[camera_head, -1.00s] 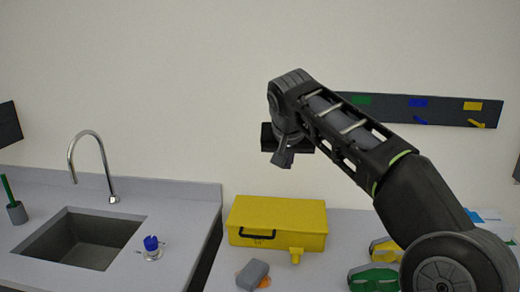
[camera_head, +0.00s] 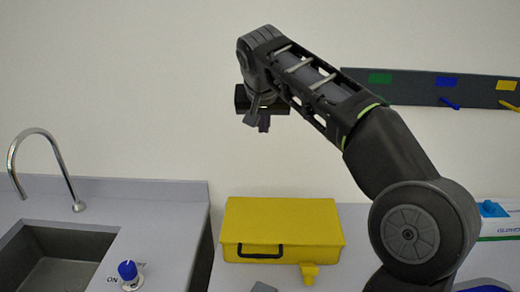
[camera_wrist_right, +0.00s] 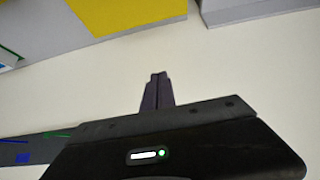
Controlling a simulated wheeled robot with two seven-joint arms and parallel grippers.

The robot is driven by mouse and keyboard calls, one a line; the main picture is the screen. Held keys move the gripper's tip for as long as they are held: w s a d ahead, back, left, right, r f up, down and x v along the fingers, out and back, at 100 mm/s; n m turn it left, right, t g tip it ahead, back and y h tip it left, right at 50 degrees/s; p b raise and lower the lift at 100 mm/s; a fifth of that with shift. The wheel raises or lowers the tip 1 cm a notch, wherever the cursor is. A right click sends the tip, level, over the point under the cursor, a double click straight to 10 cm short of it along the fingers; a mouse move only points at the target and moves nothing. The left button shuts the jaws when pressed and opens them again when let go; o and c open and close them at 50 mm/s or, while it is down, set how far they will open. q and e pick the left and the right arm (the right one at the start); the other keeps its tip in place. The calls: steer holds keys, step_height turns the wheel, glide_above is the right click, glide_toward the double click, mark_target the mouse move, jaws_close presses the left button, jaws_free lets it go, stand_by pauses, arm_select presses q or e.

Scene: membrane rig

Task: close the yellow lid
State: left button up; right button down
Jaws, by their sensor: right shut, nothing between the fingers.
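The yellow case (camera_head: 283,222) stands on the counter, with a black handle on its front. Its yellow lid (camera_head: 285,208) looks flat down on the case; I cannot tell whether a small gap is left. A yellow piece (camera_head: 309,272) sticks out low at the front right. My right gripper (camera_head: 264,125) is shut and empty, high above the case and apart from it, fingers pointing down. In the right wrist view its fingers (camera_wrist_right: 157,78) are together, and part of the yellow case (camera_wrist_right: 130,12) shows at the top. My left gripper is not in view.
A sink (camera_head: 60,258) with a curved tap (camera_head: 45,150) and a blue knob (camera_head: 127,270) are at the left. A hook rail (camera_head: 430,88) is on the wall at the right. A white box (camera_head: 500,220) stands at the right. A grey object (camera_head: 262,287) lies before the case.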

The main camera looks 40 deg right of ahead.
step_height(320, 180, down, 9)
steer(key=w+d+p, duration=0.1)
steer(key=p, duration=0.2)
steer(key=shift+w+d+f, duration=0.15)
steer(key=shift+w, duration=0.2)
stand_by(0.4)
